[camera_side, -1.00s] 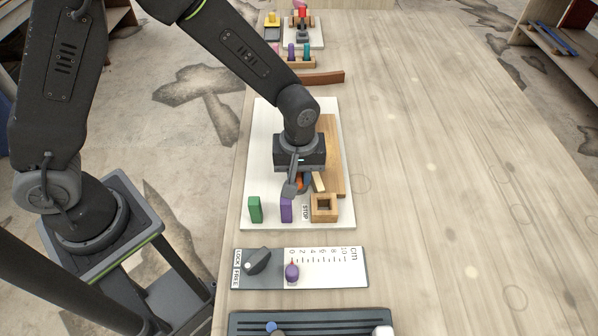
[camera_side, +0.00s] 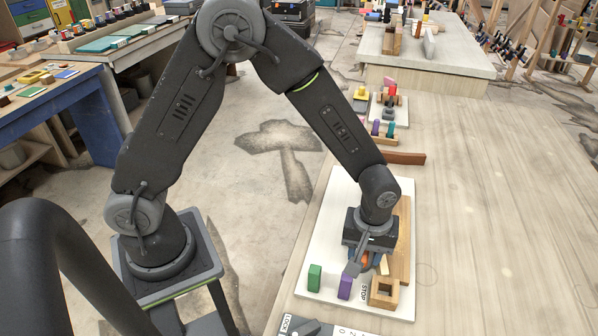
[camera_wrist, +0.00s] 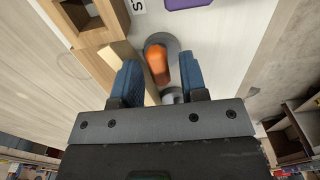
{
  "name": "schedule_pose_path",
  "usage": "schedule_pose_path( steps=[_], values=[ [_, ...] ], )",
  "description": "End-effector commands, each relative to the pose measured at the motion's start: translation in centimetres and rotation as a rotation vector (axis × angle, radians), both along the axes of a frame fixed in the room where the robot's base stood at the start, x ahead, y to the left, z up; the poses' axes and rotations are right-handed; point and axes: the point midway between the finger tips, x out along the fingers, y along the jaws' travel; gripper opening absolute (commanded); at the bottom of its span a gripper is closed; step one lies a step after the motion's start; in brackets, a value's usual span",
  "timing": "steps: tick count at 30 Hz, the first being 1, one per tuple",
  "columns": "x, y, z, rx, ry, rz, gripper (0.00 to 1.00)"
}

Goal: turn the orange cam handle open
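The orange cam handle (camera_wrist: 157,64) shows between my gripper's two blue fingers in the wrist view, on a grey round base (camera_wrist: 170,48). A gap shows on each side of it. My gripper (camera_wrist: 160,78) is open and points down over the handle. In the side view my gripper (camera_side: 365,262) is low over the white board (camera_side: 322,257), and only a little of the orange handle (camera_side: 365,258) shows behind the fingers. A pale wooden strip (camera_wrist: 121,58) lies beside the left finger in the wrist view.
A green block (camera_side: 315,278), a purple block (camera_side: 345,286) and a square wooden frame (camera_side: 384,292) stand near my gripper at the board's front. A long wooden piece (camera_side: 402,235) lies along the board's right. The tabletop at right (camera_side: 500,220) is clear.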

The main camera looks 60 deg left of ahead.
Motion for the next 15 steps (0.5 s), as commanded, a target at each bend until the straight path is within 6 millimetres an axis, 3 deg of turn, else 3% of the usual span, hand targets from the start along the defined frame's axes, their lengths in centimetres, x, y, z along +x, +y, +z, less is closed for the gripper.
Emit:
schedule_pose_path(
  steps=[5, 15],
  values=[
    [0.11, -0.17, 0.03, -0.003, -0.006, -0.121, 0.45],
    [0.13, -0.24, 0.07, -0.003, -0.007, -0.526, 0.45]
  ],
)
